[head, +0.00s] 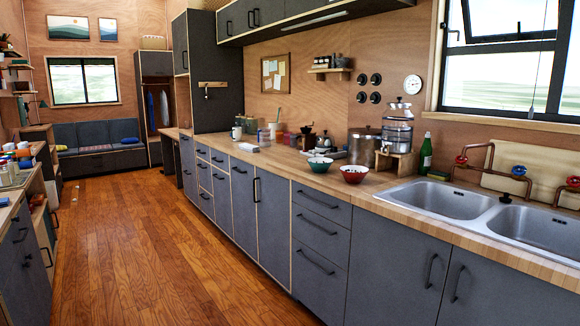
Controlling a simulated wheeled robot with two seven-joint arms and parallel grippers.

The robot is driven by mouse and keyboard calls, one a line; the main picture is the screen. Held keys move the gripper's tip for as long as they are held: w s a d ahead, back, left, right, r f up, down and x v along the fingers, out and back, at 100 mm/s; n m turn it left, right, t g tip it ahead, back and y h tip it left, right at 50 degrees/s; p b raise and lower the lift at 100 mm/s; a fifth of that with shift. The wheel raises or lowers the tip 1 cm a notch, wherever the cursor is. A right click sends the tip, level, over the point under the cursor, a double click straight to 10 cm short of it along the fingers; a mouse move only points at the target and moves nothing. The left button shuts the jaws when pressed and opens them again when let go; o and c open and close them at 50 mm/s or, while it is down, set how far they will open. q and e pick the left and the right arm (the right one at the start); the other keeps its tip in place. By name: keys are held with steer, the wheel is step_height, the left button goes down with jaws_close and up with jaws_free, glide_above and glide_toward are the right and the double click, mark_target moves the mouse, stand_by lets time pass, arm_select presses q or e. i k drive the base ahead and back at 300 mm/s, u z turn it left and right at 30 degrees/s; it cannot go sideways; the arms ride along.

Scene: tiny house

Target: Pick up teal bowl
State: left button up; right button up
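The teal bowl (320,167) stands upright on the wooden counter (402,184), near its front edge and left of the sink. A red bowl (354,174) stands close to its right. I cannot tell what is inside the teal bowl. Neither of my grippers shows in the head view.
A large metal pot (364,147) and a water dispenser (397,128) stand behind the bowls. A coffee grinder (307,139) is behind and left. Grey drawers (319,235) front the counter. The wooden floor (150,250) is clear between the counter and the left cabinets (22,260).

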mark_target(320, 166)
steer(key=u, duration=0.65)
steer(key=i, duration=1.8)
steer(key=z, duration=0.5)
steer(key=i, duration=1.1)
steer(key=z, duration=1.2)
